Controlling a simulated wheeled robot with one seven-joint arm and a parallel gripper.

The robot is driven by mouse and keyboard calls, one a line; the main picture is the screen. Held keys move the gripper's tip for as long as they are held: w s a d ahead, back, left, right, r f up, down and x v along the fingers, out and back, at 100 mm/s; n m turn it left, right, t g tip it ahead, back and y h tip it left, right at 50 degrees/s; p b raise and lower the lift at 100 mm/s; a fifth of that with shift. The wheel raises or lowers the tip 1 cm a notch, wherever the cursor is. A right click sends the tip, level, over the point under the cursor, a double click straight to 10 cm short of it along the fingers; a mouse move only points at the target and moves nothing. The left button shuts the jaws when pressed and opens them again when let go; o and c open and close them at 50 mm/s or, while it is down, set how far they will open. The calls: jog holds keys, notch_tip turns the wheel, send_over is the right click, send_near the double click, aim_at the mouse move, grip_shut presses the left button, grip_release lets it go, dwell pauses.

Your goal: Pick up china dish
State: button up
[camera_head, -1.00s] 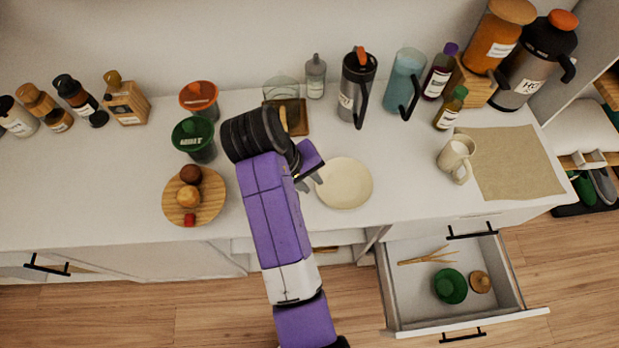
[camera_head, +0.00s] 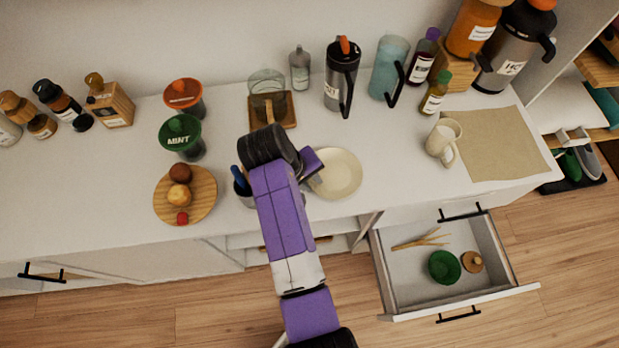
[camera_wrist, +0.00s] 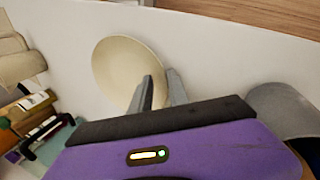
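The china dish (camera_head: 342,172) is a round cream plate lying flat on the white counter. My gripper (camera_head: 316,182) is at its left edge in the head view, low over the counter. In the wrist view the dish (camera_wrist: 118,68) lies just beyond my two grey fingers (camera_wrist: 160,76). The fingers stand apart with a narrow gap. One overlaps the dish's rim area and the other is just outside the rim. Contact with the dish cannot be told. My arm hides part of the counter left of the dish.
A grey cup with a blue-handled item (camera_head: 241,180) stands close left of my gripper. A round wooden board (camera_head: 205,205) with food is farther left. A cream mug (camera_head: 442,140) and tan mat (camera_head: 495,150) are right. Bottles and pitchers line the back. A drawer (camera_head: 400,285) is open below.

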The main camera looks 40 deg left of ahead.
grip_shut()
jog(key=shift+s+f, duration=0.1)
dwell(1.2)
